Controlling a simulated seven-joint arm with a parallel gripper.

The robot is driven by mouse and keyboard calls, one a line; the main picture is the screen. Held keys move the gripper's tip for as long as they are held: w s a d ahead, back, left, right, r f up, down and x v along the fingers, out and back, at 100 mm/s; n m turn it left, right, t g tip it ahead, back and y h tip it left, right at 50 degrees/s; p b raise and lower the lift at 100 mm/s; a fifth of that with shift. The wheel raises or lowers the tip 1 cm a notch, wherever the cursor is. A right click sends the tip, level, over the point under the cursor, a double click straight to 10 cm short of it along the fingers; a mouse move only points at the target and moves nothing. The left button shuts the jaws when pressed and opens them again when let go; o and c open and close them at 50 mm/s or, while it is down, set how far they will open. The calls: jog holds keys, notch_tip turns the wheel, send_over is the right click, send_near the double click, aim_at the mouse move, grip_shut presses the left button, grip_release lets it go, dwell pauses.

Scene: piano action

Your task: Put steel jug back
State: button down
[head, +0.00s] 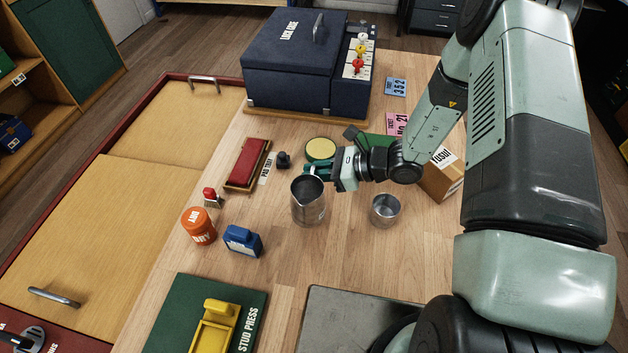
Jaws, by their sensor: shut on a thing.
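The steel jug (309,204) is a dark grey metal vessel with a pouring lip, near the middle of the wooden table in the head view. It looks upright. My gripper (318,172) reaches in from the right and is shut on the jug near its rim. The jug's far upper side is partly hidden by the fingers. I cannot tell whether its base touches the table. A smaller steel cup (385,211) stands open to the right of the jug, apart from it.
A green stud press board (170,315) is in front. Bare table lies between.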

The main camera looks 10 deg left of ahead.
aim_at(314, 181)
jog(key=shift+f, duration=1.5)
jog(key=shift+f, duration=0.1)
jog(key=c, duration=1.1)
grip_release()
